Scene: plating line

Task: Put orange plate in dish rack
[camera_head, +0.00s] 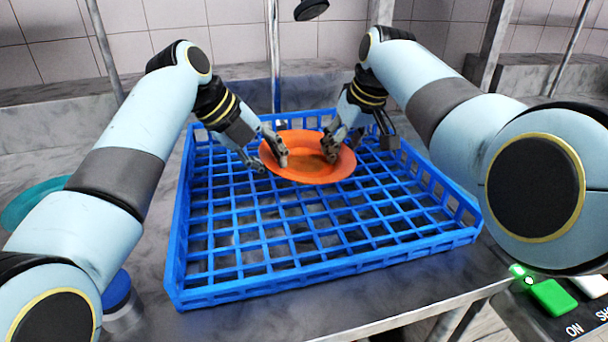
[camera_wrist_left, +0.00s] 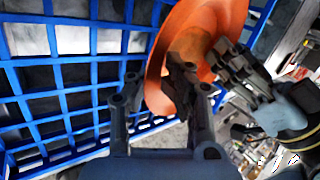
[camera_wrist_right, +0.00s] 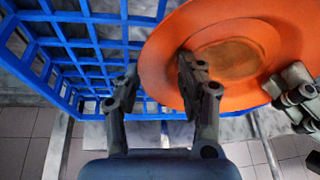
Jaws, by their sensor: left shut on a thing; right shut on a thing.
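The orange plate (camera_head: 310,170) is held over the far middle part of the blue dish rack (camera_head: 320,263), tilted slightly. My left gripper (camera_head: 272,158) is shut on the plate's left rim. My right gripper (camera_head: 338,148) is shut on its right rim. In the left wrist view the plate (camera_wrist_left: 208,22) stands between both grippers, with one finger in front of it. In the right wrist view the plate (camera_wrist_right: 165,70) shows its round centre, with a finger across it. I cannot tell whether the plate touches the rack grid.
A teal plate (camera_head: 32,203) lies on the metal counter left of the rack, partly behind my left arm. A blue-topped container (camera_head: 117,292) stands at the front left. Green and white buttons (camera_head: 553,297) are at the lower right. A vertical metal pipe (camera_head: 274,55) rises behind the rack.

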